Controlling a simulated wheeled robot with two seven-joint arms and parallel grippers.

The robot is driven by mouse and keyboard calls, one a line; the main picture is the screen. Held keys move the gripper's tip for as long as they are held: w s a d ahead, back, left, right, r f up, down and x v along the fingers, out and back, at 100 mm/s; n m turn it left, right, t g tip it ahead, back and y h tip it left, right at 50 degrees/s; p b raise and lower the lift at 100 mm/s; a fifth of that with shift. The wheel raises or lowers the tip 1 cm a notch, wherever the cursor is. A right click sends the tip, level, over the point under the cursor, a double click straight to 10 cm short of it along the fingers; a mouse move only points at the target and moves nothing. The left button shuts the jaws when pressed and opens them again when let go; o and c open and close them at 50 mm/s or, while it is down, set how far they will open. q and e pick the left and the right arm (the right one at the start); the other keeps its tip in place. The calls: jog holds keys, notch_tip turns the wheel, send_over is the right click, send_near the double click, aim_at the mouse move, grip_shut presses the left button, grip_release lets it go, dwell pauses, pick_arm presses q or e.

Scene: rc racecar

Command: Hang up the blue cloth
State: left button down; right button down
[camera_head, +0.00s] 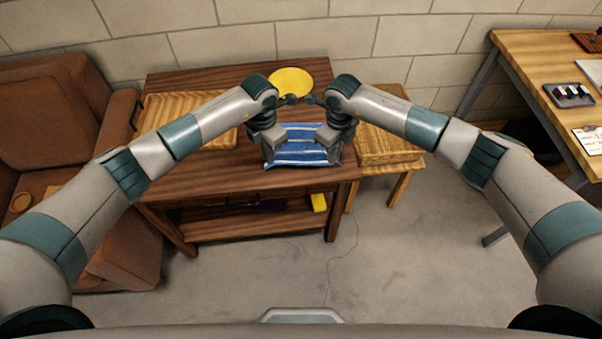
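The blue cloth (300,151), with pale stripes, lies at the front right part of the dark wooden table (200,177). Its front edge is near the table's front edge. My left gripper (272,150) is at the cloth's left side, and my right gripper (330,147) is at its right side. Both point down over the cloth. The fingertips are too small and too close to the cloth to tell whether they grip it. No hook or hanger can be made out.
A yellow round object (290,82) stands behind the grippers. A light wooden board (192,110) lies on the table's left. A wooden stool (393,157) stands to the right, a brown armchair (80,190) to the left, and a workbench (545,70) at far right. A yellow item (319,202) is on the lower shelf.

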pick_arm(q)
jog(key=shift+a, duration=0.1)
pick_arm(e)
jog(key=shift+d, duration=0.1)
pick_arm(q)
jog(key=c, duration=0.6)
grip_release()
jog(key=shift+c, duration=0.2)
jog(key=shift+r, duration=0.1)
pick_arm(e)
jog(key=shift+r, duration=0.1)
pick_arm(q)
notch_tip(320, 180, up, 5)
jog(key=p, duration=0.3)
jog(key=shift+r, duration=0.15)
pick_arm(e)
notch_tip(320, 180, up, 3)
jog(key=shift+r, duration=0.15)
